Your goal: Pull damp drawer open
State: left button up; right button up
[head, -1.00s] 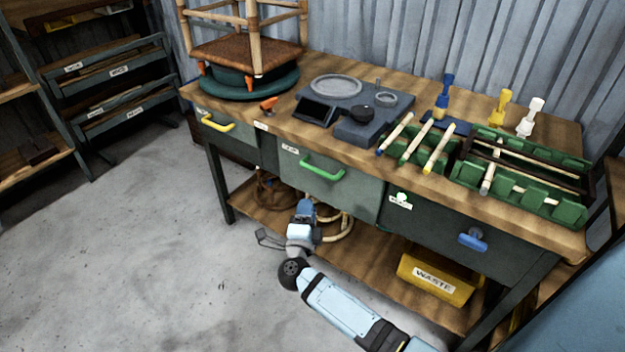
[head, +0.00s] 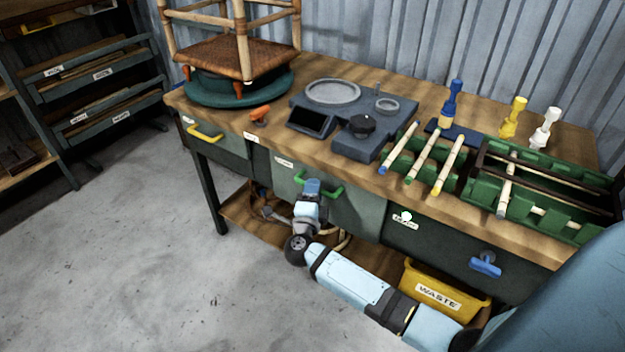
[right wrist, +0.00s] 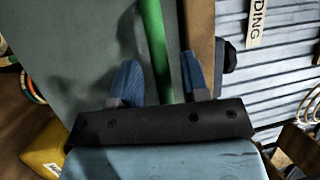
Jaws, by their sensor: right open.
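The middle drawer (head: 350,205) of the workbench has a grey-green front and a green bar handle (head: 335,191); it looks closed. Its small label is too small to read. My right gripper (head: 312,186) is at this handle and hides part of it in the head view. In the right wrist view the open fingers of my right gripper (right wrist: 158,75) stand on either side of the green handle (right wrist: 155,45), with gaps visible beside it. The drawer front (right wrist: 75,50) fills the left of that view. My left gripper is not in view.
A yellow-handled drawer (head: 205,132) is at left, a blue-handled drawer (head: 485,264) at right. The benchtop (head: 280,143) holds a rattan stool (head: 215,58), a grey device (head: 360,135) and green racks (head: 545,200). A yellow waste bin (head: 440,290) stands below. The floor at left is clear.

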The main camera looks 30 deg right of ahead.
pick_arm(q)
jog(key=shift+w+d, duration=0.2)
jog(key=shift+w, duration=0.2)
pick_arm(e)
jog(key=shift+w+d+r, duration=0.15)
jog(key=shift+w+d, duration=0.35)
jog(key=shift+c, duration=0.4)
grip_shut()
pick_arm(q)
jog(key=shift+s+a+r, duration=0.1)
pick_arm(e)
jog(key=shift+s+a, duration=0.1)
